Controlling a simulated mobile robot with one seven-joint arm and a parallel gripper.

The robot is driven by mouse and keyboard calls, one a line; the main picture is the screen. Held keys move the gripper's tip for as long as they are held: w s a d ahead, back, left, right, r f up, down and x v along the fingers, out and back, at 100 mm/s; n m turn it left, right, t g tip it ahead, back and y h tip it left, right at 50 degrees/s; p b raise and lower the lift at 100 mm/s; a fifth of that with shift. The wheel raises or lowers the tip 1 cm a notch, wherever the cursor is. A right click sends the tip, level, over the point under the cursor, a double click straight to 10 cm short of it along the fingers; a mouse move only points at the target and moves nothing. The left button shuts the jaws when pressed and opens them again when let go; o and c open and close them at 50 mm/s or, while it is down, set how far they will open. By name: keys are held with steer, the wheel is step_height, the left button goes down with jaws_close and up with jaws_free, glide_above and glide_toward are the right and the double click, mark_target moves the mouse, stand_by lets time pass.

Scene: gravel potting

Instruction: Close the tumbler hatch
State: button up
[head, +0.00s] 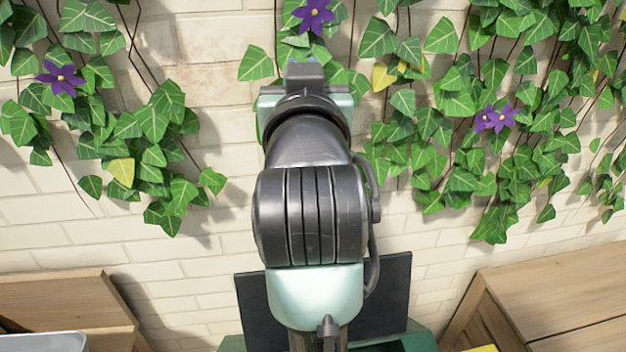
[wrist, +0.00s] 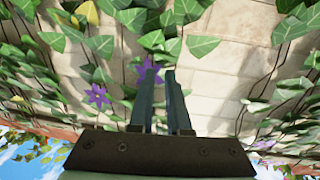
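A dark flat panel (head: 393,285) stands upright behind my arm at the bottom middle of the head view. It appears to be the raised tumbler hatch; my arm hides its middle. Part of a green body (head: 415,340), likely the tumbler, shows below it, mostly cut off by the frame edge. My gripper (wrist: 160,82) shows in the wrist view with its two fingers apart and nothing held between them. It faces the ivy wall. The hatch does not show in the wrist view.
A pale brick wall (head: 210,235) with ivy (head: 460,150) and purple flowers fills the back. Wooden furniture stands at left (head: 60,300) and right (head: 560,295). A pale grey container edge (head: 40,343) is at the bottom left. Something yellow (head: 482,348) shows at the bottom right.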

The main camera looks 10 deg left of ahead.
steer(key=w+f+g, duration=0.1)
steer(key=w+a+f+g, duration=0.1)
steer(key=f, duration=0.1)
steer(key=w+a+f+g+p, duration=0.1)
steer(key=shift+a+f, duration=0.25)
jaws_close()
steer(key=s+f+g+h+p, duration=0.1)
steer(key=f+g+p, duration=0.4)
steer(key=f, duration=0.9)
steer(key=s+a+f+n+g+h+p, duration=0.1)
steer(key=s+f+g+p, duration=0.2)
steer(key=f, duration=1)
steer(key=g+p, duration=0.2)
steer(key=g, duration=0.1)
steer(key=shift+s+a+f+g+h+p, duration=0.15)
steer(key=shift+a+f+g+h+p, duration=0.15)
steer(key=shift+f+h+p, duration=0.1)
steer(key=shift+b, duration=0.3)
